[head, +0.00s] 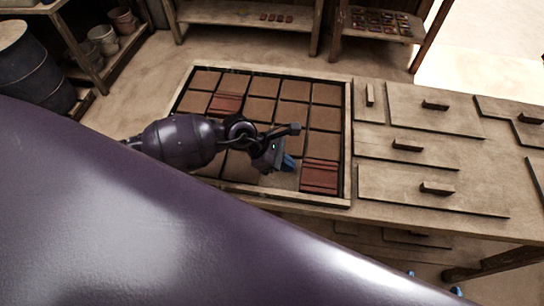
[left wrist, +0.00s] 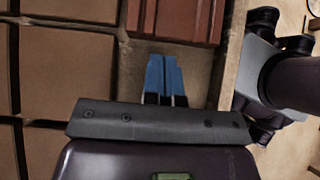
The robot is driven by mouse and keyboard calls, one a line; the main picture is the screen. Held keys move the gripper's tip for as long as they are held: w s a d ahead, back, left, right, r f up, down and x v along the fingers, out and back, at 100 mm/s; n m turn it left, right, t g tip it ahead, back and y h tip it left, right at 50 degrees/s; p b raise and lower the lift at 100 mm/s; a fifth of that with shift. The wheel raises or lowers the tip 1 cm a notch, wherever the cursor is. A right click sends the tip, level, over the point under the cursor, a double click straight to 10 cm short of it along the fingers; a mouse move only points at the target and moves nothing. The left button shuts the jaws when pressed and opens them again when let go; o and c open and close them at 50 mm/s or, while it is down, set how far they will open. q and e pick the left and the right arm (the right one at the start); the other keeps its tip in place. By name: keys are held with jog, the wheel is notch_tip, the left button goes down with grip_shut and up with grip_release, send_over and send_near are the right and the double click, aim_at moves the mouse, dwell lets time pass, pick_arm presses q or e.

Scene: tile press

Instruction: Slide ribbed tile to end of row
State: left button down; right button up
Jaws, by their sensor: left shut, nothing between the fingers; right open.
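A red-brown ribbed tile (head: 320,177) lies in the near right corner of a wooden tray (head: 348,130). It also shows at the top of the left wrist view (left wrist: 182,18). A second ribbed tile (head: 227,103) lies further left among plain brown tiles (head: 262,85). My left gripper (head: 288,163) is shut and empty, low over a bare part of the tray beside the near ribbed tile. Its blue fingertips (left wrist: 163,75) point at the tile's edge; I cannot tell whether they touch. My right gripper (head: 433,282) shows only as two separate blue fingertips at the bottom edge.
Plain tiles fill most of the tray. Wooden boards with block handles (head: 407,146) lie on the table right of it. Behind are shelves with small tiles (head: 380,22), and a barrel (head: 35,70) and pots (head: 103,38) stand at left. My purple arm hides the lower left.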

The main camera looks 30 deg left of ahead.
aim_at(302, 169)
pick_arm(q)
jog(key=shift+w+d, duration=0.15)
jog(key=shift+d, duration=0.65)
pick_arm(e)
jog(key=shift+w+r, duration=0.5)
pick_arm(q)
jog(key=shift+w+d, duration=0.25)
jog(key=shift+d, duration=0.75)
pick_arm(e)
jog(key=shift+s+f, duration=0.1)
jog(key=shift+s, duration=0.35)
pick_arm(q)
jog(key=shift+w+a+f, duration=0.1)
jog(key=shift+a, duration=0.1)
